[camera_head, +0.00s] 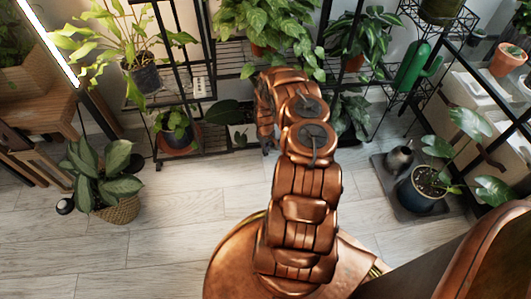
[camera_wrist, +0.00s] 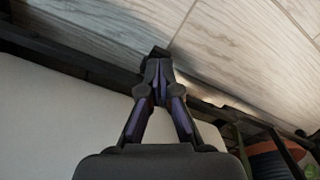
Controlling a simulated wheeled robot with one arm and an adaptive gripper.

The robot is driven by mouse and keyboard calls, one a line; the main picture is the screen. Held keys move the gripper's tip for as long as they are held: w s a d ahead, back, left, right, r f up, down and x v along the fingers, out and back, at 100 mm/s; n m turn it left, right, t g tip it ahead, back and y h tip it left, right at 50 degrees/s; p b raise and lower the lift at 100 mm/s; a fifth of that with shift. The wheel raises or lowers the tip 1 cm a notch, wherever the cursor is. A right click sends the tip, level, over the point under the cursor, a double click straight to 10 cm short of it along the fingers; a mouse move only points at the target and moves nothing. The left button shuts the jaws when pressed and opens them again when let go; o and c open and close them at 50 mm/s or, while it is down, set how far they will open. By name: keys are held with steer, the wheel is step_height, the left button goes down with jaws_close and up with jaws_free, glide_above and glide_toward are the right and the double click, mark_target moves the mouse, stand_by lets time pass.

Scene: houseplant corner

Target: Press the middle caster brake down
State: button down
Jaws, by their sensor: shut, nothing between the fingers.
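My gripper (camera_wrist: 158,66) is shut in the wrist view, its dark fingers together with nothing seen between them. Its tips are at a small dark block (camera_wrist: 158,51) on a black rail (camera_wrist: 85,62). This block may be the middle caster brake, but the dark parts merge and I cannot tell for sure. I also cannot tell whether the tips touch it or whether it is pressed or raised. In the head view my copper arm reaches to the black plant stand (camera_head: 215,133), and no caster brake can be made out there.
A pale flat surface (camera_wrist: 60,125) lies beside the rail, with floor planks (camera_wrist: 230,45) beyond. In the head view, a basket plant (camera_head: 115,210) stands left and a dark blue pot (camera_head: 420,190) right, with clear floor between.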

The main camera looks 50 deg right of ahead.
steer(key=shift+f+b, duration=0.9)
steer(key=shift+f, duration=1.05)
stand_by(0.7)
steer(key=shift+r+p, duration=3.05)
steer(key=shift+r, duration=1)
